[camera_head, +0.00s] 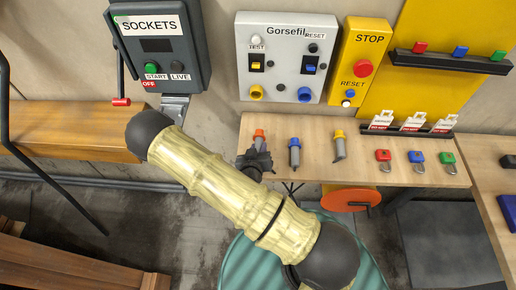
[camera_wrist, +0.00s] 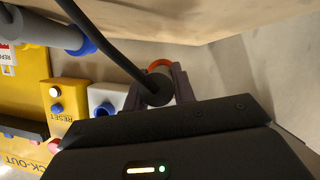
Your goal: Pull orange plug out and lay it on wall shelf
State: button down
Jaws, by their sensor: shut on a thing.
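The orange plug (camera_head: 260,133) shows in the head view as an orange end above my dark gripper (camera_head: 255,163), at the left part of the wooden wall shelf (camera_head: 318,148). In the wrist view my gripper (camera_wrist: 159,82) is shut on the plug's dark body, with its orange ring (camera_wrist: 159,63) just beyond the fingers. A black cable runs from the plug to the upper left. My fingers hide much of the body. I cannot tell whether the plug touches the shelf.
A blue plug (camera_head: 294,152) and a yellow plug (camera_head: 339,146) are to the right on the shelf, with several padlocks (camera_head: 415,161) farther right. Above is the grey Gorsefil panel (camera_head: 283,76). The SOCKETS box (camera_head: 155,45) is at upper left.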

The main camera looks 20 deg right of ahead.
jog(key=shift+f+b, duration=1.4)
jog(key=shift+f, duration=0.35)
jog(key=c, duration=1.1)
grip_release()
jog(key=shift+a, duration=0.1)
jog(key=shift+s+a, duration=0.1)
